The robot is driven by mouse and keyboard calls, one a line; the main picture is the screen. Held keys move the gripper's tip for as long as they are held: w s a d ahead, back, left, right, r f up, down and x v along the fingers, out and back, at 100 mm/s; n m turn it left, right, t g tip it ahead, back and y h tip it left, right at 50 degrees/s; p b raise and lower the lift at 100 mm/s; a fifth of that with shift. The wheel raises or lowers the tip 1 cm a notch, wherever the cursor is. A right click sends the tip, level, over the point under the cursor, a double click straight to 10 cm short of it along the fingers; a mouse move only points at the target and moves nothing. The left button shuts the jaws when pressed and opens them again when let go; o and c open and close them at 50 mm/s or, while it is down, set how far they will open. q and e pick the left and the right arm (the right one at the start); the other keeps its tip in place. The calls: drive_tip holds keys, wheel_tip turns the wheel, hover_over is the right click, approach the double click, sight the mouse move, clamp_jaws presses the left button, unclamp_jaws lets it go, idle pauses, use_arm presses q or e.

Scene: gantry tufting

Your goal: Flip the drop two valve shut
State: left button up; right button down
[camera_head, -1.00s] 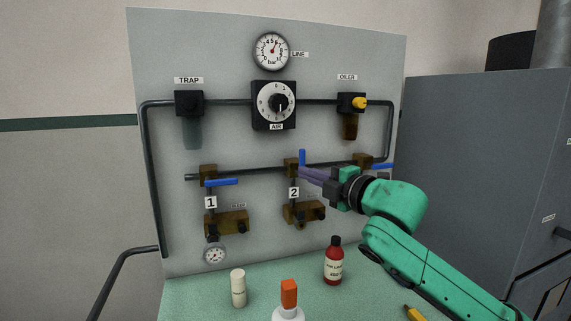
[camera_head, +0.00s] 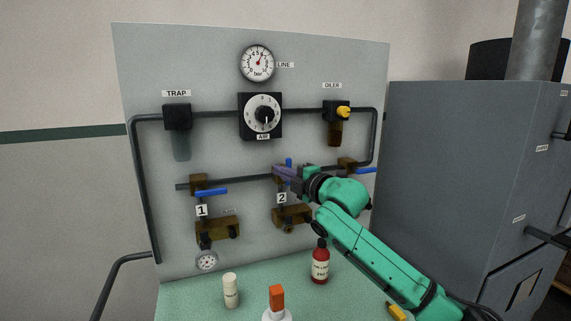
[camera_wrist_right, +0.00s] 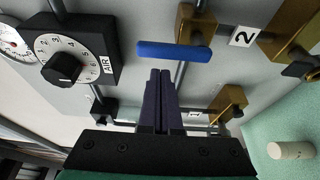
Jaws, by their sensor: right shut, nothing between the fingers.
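The drop two valve is on the panel above the label 2 (camera_head: 281,198). Its blue handle (camera_head: 289,162) stands upright; its lower part and the brass body are mostly hidden behind my right gripper in the head view. In the right wrist view the blue handle (camera_wrist_right: 173,52) lies just beyond the fingertips, with its brass body (camera_wrist_right: 197,25) beside the label 2 (camera_wrist_right: 243,36). My right gripper (camera_head: 277,171) is shut and empty in front of this valve. It also shows in the right wrist view (camera_wrist_right: 160,74); I cannot tell whether it touches the handle. My left gripper is out of view.
The drop one valve's blue handle (camera_head: 211,192) and another blue handle (camera_head: 367,170) lie sideways. The air dial (camera_head: 262,116) is above. A red bottle (camera_head: 320,262), a white bottle (camera_head: 231,290) and an orange-capped bottle (camera_head: 277,298) stand on the green bench. A grey cabinet (camera_head: 450,180) is at right.

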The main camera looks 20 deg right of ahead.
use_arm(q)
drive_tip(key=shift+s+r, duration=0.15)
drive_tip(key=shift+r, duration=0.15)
use_arm(e)
drive_tip(key=shift+s+d, duration=0.1)
drive_tip(key=shift+d, duration=0.6)
drive_tip(key=shift+a, duration=0.1)
drive_tip(key=shift+d+m, duration=0.2)
drive_tip(key=shift+m, duration=0.1)
